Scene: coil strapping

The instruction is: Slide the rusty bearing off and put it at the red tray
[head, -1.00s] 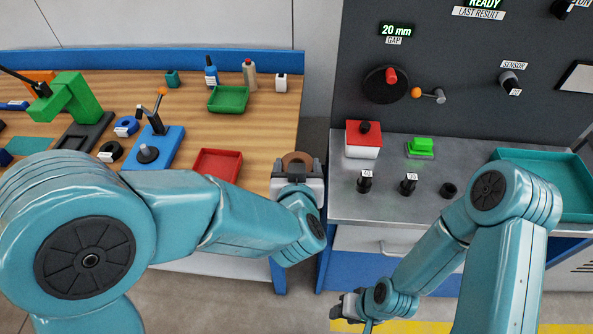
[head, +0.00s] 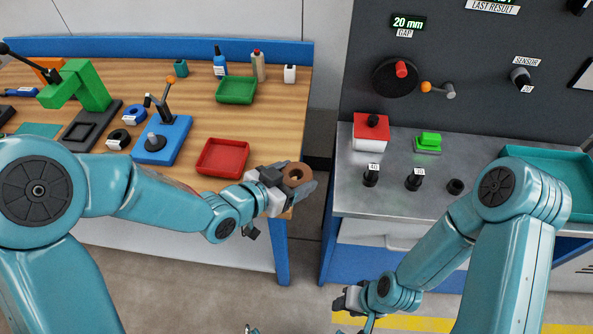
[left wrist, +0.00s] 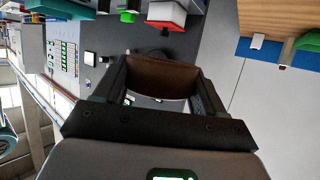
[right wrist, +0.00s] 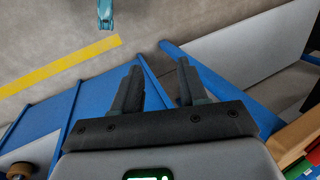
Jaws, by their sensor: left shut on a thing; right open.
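The rusty bearing (head: 297,175) is a brown ring held between the fingers of my left gripper (head: 290,178), above the right front edge of the wooden bench. In the left wrist view the bearing (left wrist: 160,77) fills the gap between the shut jaws. The red tray (head: 222,157) lies on the bench to the left of the gripper and looks empty. A blue fixture (head: 165,138) with a grey post stands left of the tray; no ring shows on the post. My right gripper (head: 346,302) is low in front of the metal bench; in the right wrist view it (right wrist: 158,82) is open and empty.
A green tray (head: 236,90), bottles (head: 219,64), dark and blue rings (head: 118,139) and a green press (head: 85,85) stand on the wooden bench. A gap separates it from the metal bench (head: 350,200), which holds black plugs, a red-topped box (head: 371,131) and a teal tray (head: 540,175).

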